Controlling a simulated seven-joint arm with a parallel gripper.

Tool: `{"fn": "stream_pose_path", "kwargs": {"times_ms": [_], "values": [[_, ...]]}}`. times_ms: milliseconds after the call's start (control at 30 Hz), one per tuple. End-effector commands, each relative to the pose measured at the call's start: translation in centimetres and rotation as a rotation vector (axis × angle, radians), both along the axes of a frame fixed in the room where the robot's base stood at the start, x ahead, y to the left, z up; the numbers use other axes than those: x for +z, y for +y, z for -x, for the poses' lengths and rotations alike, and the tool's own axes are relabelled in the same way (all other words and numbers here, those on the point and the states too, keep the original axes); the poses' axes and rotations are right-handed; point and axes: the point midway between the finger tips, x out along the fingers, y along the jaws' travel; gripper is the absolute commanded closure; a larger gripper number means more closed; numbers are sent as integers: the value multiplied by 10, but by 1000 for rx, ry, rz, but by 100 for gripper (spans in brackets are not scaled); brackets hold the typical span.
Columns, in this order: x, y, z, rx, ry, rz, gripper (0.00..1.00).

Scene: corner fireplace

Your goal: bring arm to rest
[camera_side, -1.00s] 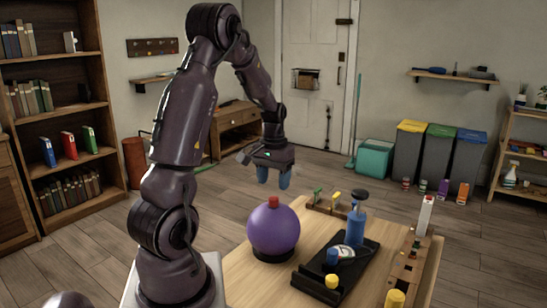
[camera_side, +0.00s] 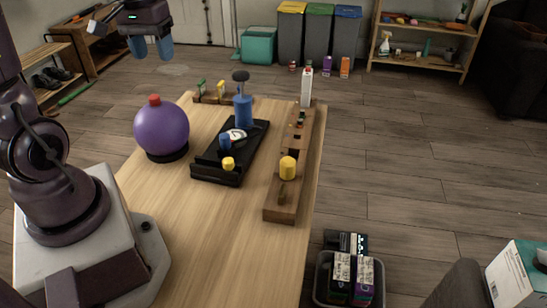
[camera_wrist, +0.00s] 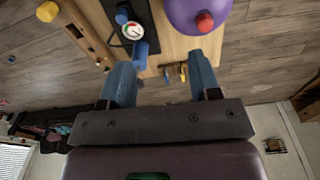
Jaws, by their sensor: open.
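My gripper (camera_side: 151,48) is at the upper left of the side view, raised above the far end of the table and clear of everything on it. Its two blue fingers are apart with nothing between them. In the wrist view the open fingers of my gripper (camera_wrist: 160,85) also show empty. The wooden table (camera_side: 232,215) lies below, and its top is partly visible in the wrist view. Most of my arm is cut off by the left edge of the side view.
A purple ball with a red cap (camera_side: 161,131) stands on a black ring. Beside it are a black tray (camera_side: 216,177) with a blue pump and gauge, and a wooden block rack (camera_side: 285,205) with a yellow knob. A bin of boxes (camera_side: 349,279) stands on the floor.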

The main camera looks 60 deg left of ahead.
Motion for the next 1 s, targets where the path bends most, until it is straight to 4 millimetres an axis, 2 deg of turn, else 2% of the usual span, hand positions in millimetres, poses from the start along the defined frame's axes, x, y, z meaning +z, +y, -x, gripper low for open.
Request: {"fn": "stream_pose_path", "kwargs": {"times_ms": [33, 200, 300, 400, 500, 600, 1000], "values": [[9, -29, -3, -70, -36, -22, 43], [29, -115, 3, -307, -155, -87, 43], [36, -155, 15, -444, -231, -122, 43], [41, -183, 26, -559, -297, -147, 43], [48, -200, 33, -641, -351, -163, 43], [56, -210, 35, -685, -391, -170, 43], [56, -211, 35, -692, -394, -169, 43]]}}
